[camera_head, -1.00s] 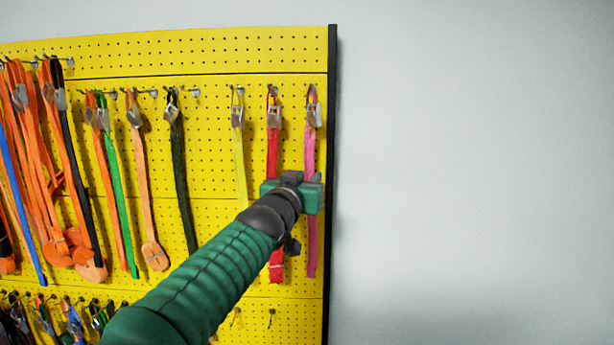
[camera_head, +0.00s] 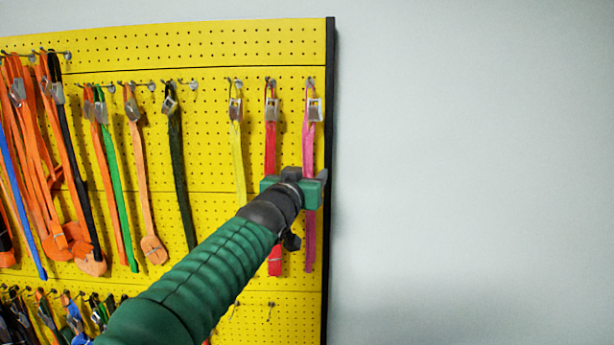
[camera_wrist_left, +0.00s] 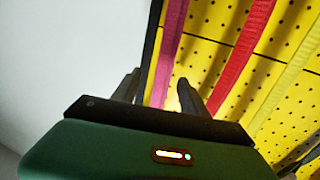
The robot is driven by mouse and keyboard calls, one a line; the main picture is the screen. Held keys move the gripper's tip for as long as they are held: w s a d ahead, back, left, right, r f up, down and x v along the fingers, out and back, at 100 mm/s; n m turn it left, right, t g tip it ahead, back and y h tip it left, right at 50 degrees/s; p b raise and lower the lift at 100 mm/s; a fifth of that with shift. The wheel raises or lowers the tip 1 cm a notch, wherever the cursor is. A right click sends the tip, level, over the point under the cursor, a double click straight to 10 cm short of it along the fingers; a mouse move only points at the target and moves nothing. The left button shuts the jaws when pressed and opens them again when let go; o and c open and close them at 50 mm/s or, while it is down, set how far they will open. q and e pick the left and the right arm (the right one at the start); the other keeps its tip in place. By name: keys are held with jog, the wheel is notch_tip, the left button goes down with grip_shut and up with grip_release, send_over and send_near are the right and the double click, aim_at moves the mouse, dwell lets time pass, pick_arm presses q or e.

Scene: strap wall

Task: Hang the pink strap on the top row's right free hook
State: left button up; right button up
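The pink strap (camera_head: 309,150) hangs at the right end of the row of hooks, near the board's dark edge. Its metal buckle (camera_head: 315,108) is just below the hook (camera_head: 310,82), and its loop appears to be on that hook. My left gripper (camera_head: 296,178) is in front of the strap's middle and hides part of it. In the left wrist view the gripper's two fingers (camera_wrist_left: 158,95) are apart, and the pink strap (camera_wrist_left: 169,45) shows beyond the gap between them. I cannot tell whether they touch it. My right gripper is not in view.
A red strap (camera_head: 270,140) and a yellow strap (camera_head: 237,150) hang just left of the pink one. Dark green, orange and other straps hang farther left on the yellow pegboard (camera_head: 210,130). Right of the black edge (camera_head: 329,150) is bare grey wall (camera_head: 470,150).

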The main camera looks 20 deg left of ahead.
pick_arm(q)
jog(key=shift+s, duration=0.1)
jog(key=shift+s+b, duration=0.35)
jog(key=s+b, duration=0.5)
jog(key=s, duration=1.1)
jog(key=shift+d, duration=0.15)
